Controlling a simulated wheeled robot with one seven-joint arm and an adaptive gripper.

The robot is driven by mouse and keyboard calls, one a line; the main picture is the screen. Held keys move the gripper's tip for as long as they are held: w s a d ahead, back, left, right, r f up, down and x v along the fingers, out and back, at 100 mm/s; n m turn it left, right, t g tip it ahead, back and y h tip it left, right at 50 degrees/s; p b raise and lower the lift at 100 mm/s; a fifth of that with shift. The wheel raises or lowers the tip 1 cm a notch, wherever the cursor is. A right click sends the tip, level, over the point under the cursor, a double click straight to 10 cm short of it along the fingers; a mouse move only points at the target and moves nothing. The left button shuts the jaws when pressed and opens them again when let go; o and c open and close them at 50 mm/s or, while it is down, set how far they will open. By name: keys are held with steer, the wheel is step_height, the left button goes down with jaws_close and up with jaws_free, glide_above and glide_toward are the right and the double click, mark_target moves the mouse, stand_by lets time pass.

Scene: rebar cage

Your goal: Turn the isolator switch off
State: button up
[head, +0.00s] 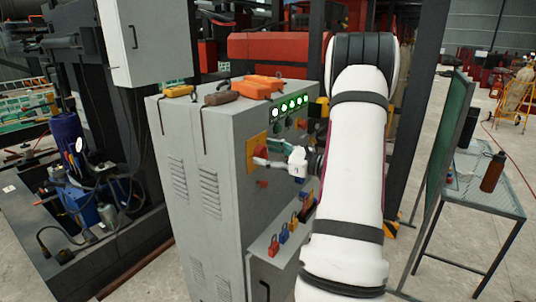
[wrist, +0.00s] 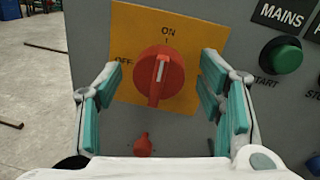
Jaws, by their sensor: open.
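The isolator switch is a round red knob (wrist: 160,77) on a yellow plate (wrist: 185,25) marked ON at the top and OFF at the left. Its white pointer line points up to ON. In the head view the yellow plate (head: 251,152) is on the front of the grey cabinet (head: 222,190), with the knob partly hidden by my gripper (head: 270,153). In the wrist view my gripper (wrist: 160,80) is open, its teal-padded fingers on either side of the knob with gaps on both sides.
A green START button (wrist: 281,55) is right of the plate, and a small red part (wrist: 142,145) is below the knob. Several coloured padlocks (head: 283,233) stand on a ledge lower down. A mesh table (head: 485,185) stands at the right.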

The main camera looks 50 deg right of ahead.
steer(key=c, duration=1.2)
steer(key=shift+o, duration=0.2)
